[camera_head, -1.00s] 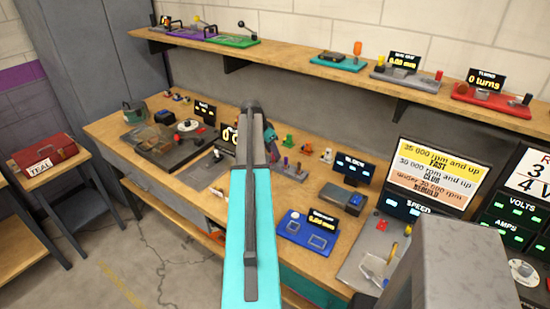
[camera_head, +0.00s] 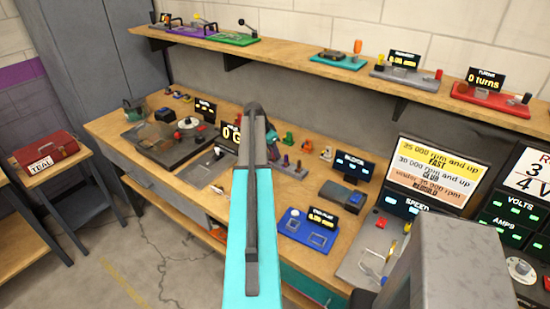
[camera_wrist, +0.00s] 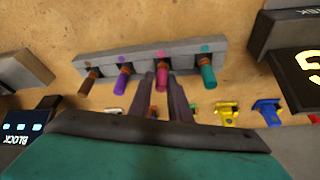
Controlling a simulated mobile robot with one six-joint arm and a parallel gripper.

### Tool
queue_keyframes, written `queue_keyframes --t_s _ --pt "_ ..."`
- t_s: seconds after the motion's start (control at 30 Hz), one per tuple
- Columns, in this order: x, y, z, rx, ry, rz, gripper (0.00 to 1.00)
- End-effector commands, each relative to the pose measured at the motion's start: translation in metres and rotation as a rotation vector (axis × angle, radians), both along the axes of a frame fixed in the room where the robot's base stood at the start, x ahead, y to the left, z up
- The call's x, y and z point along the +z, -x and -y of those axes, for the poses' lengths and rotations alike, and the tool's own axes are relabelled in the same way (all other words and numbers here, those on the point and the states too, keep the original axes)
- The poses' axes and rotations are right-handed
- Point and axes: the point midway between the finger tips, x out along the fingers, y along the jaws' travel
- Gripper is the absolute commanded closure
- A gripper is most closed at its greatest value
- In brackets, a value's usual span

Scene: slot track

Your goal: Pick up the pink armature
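The pink armature (camera_wrist: 162,78) stands in a grey rack (camera_wrist: 110,60) in the wrist view, between a purple armature (camera_wrist: 122,78) on its left and a teal one (camera_wrist: 208,76) on its right. A brown armature (camera_wrist: 89,80) is at the rack's left end. My gripper (camera_wrist: 160,84) has its two dark fingers apart, with the tips close to the lower end of the pink armature. I cannot tell whether they touch it. In the head view the rack (camera_head: 291,171) is partly behind my arm, and I cannot make out the pink armature there.
Small yellow (camera_wrist: 227,114) and blue (camera_wrist: 267,110) parts lie on the bench near the rack. A block display (camera_wrist: 28,124) is at left and another dark display (camera_wrist: 300,68) at right. In the head view a blue tray (camera_head: 306,230) and a shelf (camera_head: 330,68) are nearby.

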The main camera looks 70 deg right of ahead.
Motion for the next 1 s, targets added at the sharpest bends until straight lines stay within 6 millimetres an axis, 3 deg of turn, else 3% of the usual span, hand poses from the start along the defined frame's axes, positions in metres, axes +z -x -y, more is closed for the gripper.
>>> queue_keyframes --t_s 0.1,0.57,1.0 --pt "0.000 0.000 0.000 0.000 0.000 -0.001 1.00" --pt "0.003 0.000 0.000 0.000 0.000 0.000 1.00" --pt "0.033 0.000 0.000 -0.001 0.002 0.001 1.00"
